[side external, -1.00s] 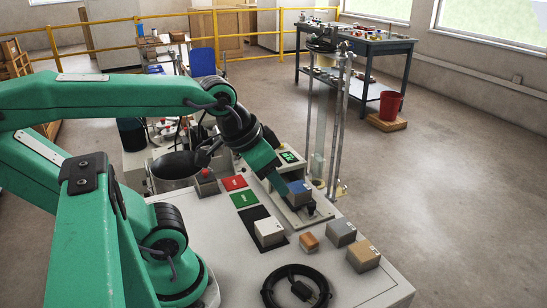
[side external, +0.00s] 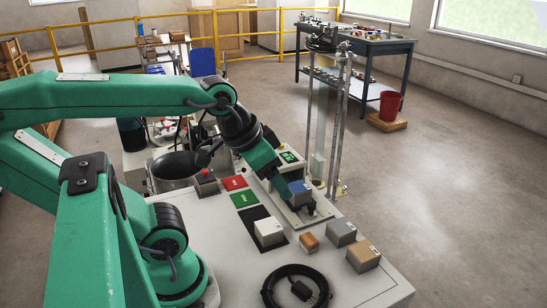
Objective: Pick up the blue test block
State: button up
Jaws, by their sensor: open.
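The blue test block (side external: 299,188) sits at the right end of the machine's pale platform, near the far edge of the white bench top (side external: 350,290). My gripper (side external: 296,200) reaches down to the block from the upper left. Its green and dark parts cover the block's left side and the fingertips are partly hidden, so contact is unclear. My gripper is open.
A white block (side external: 268,232) lies on a black pad. A small orange block (side external: 309,242), a grey block (side external: 342,233) and a tan-topped block (side external: 363,256) stand nearby. A black coiled cable (side external: 268,290) lies in front. Metal posts (side external: 338,140) rise behind the blue block.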

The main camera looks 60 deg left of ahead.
jog(key=shift+o, duration=1)
jog(key=g, duration=0.6)
send_over(299, 186)
jog(key=f, duration=1.3)
jog(key=shift+s+d+f, duration=0.2)
jog(key=shift+s+d, duration=0.05)
jog(key=shift+d, duration=0.05)
jog(key=shift+w+a+f, duration=0.1)
jog(key=shift+a+f, duration=0.1)
jog(key=shift+f, duration=3.95)
